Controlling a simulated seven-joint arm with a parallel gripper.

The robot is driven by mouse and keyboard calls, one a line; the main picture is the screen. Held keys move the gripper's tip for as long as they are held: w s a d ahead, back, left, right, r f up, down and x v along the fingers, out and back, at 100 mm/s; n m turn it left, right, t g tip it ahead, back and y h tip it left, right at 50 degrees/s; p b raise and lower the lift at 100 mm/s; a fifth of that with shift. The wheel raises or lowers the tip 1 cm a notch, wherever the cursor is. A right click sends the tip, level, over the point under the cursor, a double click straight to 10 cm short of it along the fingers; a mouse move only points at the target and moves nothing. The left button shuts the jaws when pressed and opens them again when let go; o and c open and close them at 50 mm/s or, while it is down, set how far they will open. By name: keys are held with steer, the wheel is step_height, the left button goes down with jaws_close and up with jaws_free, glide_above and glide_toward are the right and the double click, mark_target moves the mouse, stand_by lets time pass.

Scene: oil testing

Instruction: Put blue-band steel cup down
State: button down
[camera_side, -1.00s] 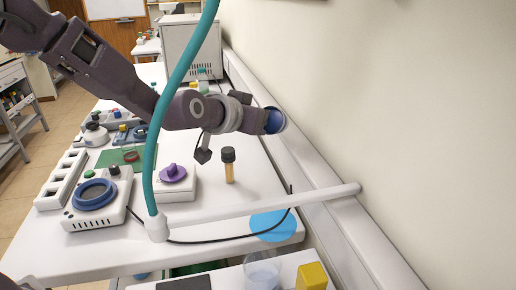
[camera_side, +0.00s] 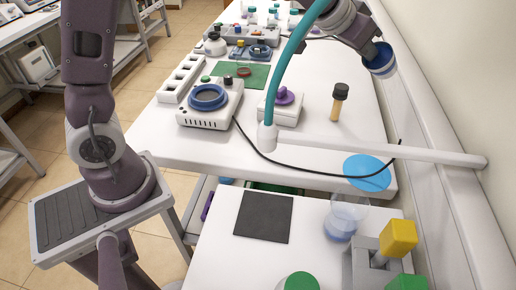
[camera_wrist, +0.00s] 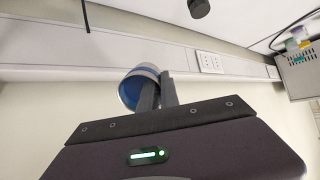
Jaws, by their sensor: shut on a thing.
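The blue-band steel cup (camera_side: 381,62) is at the upper right of the side view, in the air near the wall. It is tilted, and its blue part and pale metal both show. My gripper (camera_side: 366,42) is shut on the cup, partly hidden by the teal hose and wrist. In the wrist view the cup (camera_wrist: 134,90) shows its blue round face just left of the two dark fingers (camera_wrist: 158,92), which hold it at its side. Whether the cup holds anything cannot be told.
A dark-capped amber vial (camera_side: 338,103) stands below the cup. A white rail (camera_side: 380,156) and black cable cross nearby. A purple-knobbed device (camera_side: 284,105) and hotplate (camera_side: 210,103) stand left; a clear beaker (camera_side: 342,220) stands in front.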

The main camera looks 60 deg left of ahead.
steer(key=s+a+f+m+g, duration=0.2)
steer(key=s+a+f+g, duration=0.35)
steer(key=s, duration=0.35)
steer(key=s+a+f+m+g, duration=0.2)
steer(key=s+a+f+g, duration=0.2)
steer(key=s+a+f, duration=0.45)
steer(key=shift+m+y, duration=0.3)
steer(key=f, duration=0.2)
steer(key=s+d+f, duration=0.1)
steer(key=f, duration=0.4)
steer(key=shift+s+d+f, duration=0.2)
steer(key=shift+s+f, duration=0.05)
steer(key=shift+s, duration=0.15)
steer(key=c, duration=1.8)
jaws_free()
steer(key=shift+f+g, duration=0.1)
steer(key=shift+g, duration=0.15)
steer(key=shift+c, duration=0.2)
steer(key=shift+o, duration=1.3)
